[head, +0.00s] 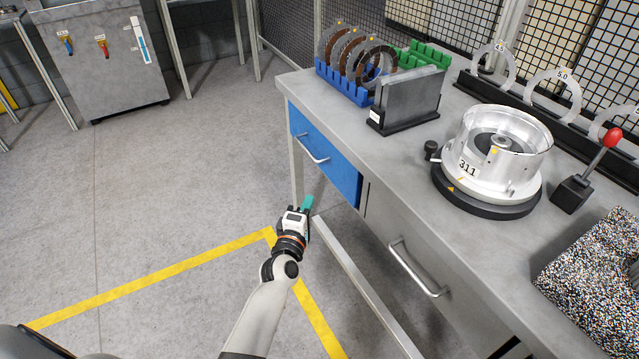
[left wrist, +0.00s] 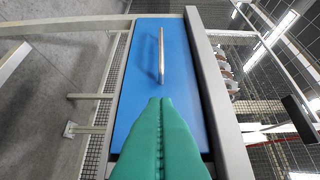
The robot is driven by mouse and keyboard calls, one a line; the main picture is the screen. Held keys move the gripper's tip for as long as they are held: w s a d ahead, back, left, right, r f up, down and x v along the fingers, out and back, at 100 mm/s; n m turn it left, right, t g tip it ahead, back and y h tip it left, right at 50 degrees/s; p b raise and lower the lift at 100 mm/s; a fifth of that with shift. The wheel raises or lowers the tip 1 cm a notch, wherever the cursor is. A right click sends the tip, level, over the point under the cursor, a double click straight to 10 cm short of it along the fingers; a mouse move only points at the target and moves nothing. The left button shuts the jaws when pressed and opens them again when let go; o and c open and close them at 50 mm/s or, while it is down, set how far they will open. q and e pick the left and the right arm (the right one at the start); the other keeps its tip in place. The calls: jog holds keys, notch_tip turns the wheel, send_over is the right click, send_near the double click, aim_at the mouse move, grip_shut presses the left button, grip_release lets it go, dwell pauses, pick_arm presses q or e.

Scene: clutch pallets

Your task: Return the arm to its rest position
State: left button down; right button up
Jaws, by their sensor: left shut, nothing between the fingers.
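My left gripper (head: 307,203) has green fingers and is beside the workbench, in front of and below the blue drawer (head: 337,172) in the head view. In the left wrist view, its green fingers (left wrist: 160,104) are pressed together with nothing between them. They point toward the blue drawer front (left wrist: 140,75) and its metal handle (left wrist: 161,55), and appear apart from the handle. My left arm reaches in from the bottom of the head view. My right gripper is not in view.
The workbench (head: 415,148) carries a clutch drum marked 311 (head: 520,160), a blue rack (head: 345,82) of discs, a dark plate holder (head: 398,125) and a red-knobbed lever (head: 612,138). A grey drawer handle (head: 415,270) protrudes below. Open floor with yellow tape (head: 150,290) lies left.

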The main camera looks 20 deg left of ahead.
pick_arm(q)
jog(key=s+d+f+m+g+h+p, duration=0.1)
jog(key=s+f+m+g, duration=0.25)
jog(key=s+f, duration=0.5)
jog(key=s+d+f+m+g+h+p, duration=0.1)
jog(key=s+d+f+m+g, duration=0.3)
jog(key=f, duration=0.7)
jog(key=s+a+f+m+g+h+p, duration=0.1)
jog(key=s+f+m+g, duration=0.1)
jog(key=s+f+m, duration=0.5)
jog(key=s+a+f+m+g+p, duration=0.1)
jog(key=s+f, duration=0.3)
jog(key=s, duration=0.6)
jog(key=s+a+f+m+g+y, duration=0.1)
jog(key=s+f+m+g, duration=0.2)
jog(key=s, duration=0.8)
jog(key=s+a+f+m+g+p, duration=0.1)
jog(key=s+a+f+m+g, duration=0.1)
jog(key=s+f, duration=0.5)
jog(key=s+m+g, duration=0.1)
jog(key=s, duration=0.3)
jog(key=shift+p, duration=0.3)
jog(key=shift+g, duration=0.25)
